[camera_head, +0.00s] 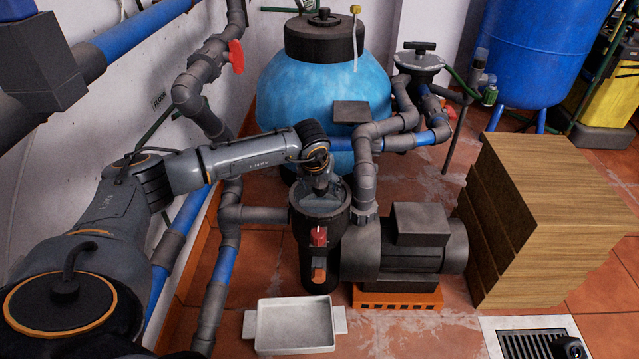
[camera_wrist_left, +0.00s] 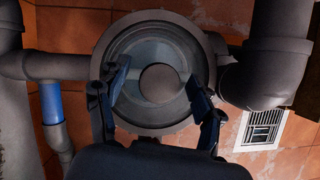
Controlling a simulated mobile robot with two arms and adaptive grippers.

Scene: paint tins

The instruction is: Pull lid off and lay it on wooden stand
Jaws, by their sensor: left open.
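A dark upright pump pot (camera_head: 318,250) stands left of the grey motor, with red and orange fittings on its front. In the left wrist view its round top (camera_wrist_left: 133,112) shows a wide dark rim, a glossy ring and a paler grey disc in the middle, which looks like the lid (camera_wrist_left: 160,84). My left gripper (camera_head: 318,190) points down over the pot, and the wrist view shows its two fingers (camera_wrist_left: 160,80) spread over the top, with nothing between them. I cannot tell whether they touch it. The wooden stand (camera_head: 555,195) is a large brown block on the right.
The grey motor (camera_head: 415,245) on an orange base adjoins the pot. Pipes (camera_head: 230,215) run close on the left, and a blue tank (camera_head: 320,90) stands behind. A white tray (camera_head: 295,325) lies in front. The stand's flat top is clear. A floor grate (camera_head: 533,342) is front right.

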